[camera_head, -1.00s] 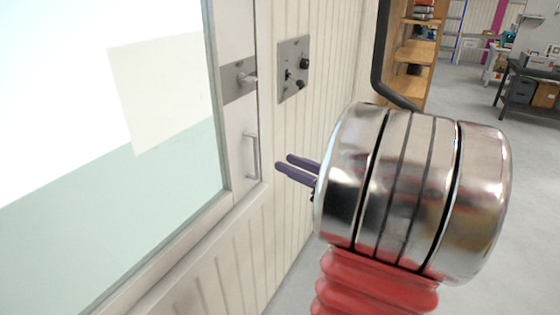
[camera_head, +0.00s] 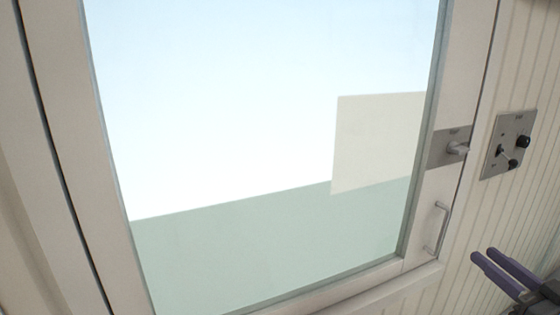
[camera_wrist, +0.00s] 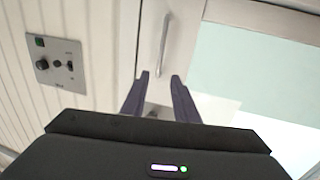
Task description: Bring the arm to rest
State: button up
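My gripper (camera_head: 484,255) shows at the lower right of the head view as two dark purple fingers. In the wrist view its fingers (camera_wrist: 160,77) stand apart with a gap between them, and I see nothing held. The fingertips point toward a white glazed door and appear apart from its upright metal handle (camera_head: 437,228). In the wrist view the handle (camera_wrist: 164,45) rises just beyond the gap between the fingers. Most of my arm is outside the head view.
The door has a large window pane (camera_head: 250,120) and a metal latch (camera_head: 457,148) above the handle. A grey control panel (camera_head: 509,144) with knobs is on the ribbed wall (camera_head: 480,215) to its right. The panel also shows in the wrist view (camera_wrist: 55,63).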

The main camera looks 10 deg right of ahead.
jog(key=w+a+r+g+h, duration=0.1)
jog(key=w+h, duration=0.1)
jog(key=w, duration=0.1)
jog(key=w+a+r+m+g+h, duration=0.1)
jog(key=w+h, duration=0.1)
jog(key=w, duration=0.1)
jog(key=w+a+r+g+h, duration=0.1)
jog(key=w+h, duration=0.2)
jog(key=w, duration=0.1)
jog(key=shift+a+r+m, duration=0.15)
jog(key=shift+r+m, duration=0.15)
jog(key=shift+m, duration=0.1)
jog(key=s+a+f+g+y, duration=0.2)
jog(key=s+a, duration=0.3)
jog(key=a, duration=0.5)
jog(key=s+a+f+g+y, duration=0.2)
jog(key=s+a+f+g, duration=0.2)
jog(key=a, duration=0.7)
jog(key=s+a+f+g+y, duration=0.1)
jog(key=s+a+f+g, duration=0.2)
jog(key=s+a, duration=0.4)
jog(key=a+f, duration=0.1)
jog(key=a, duration=0.3)
jog(key=shift+s+n+y, duration=0.25)
jog(key=shift+n+y, duration=0.15)
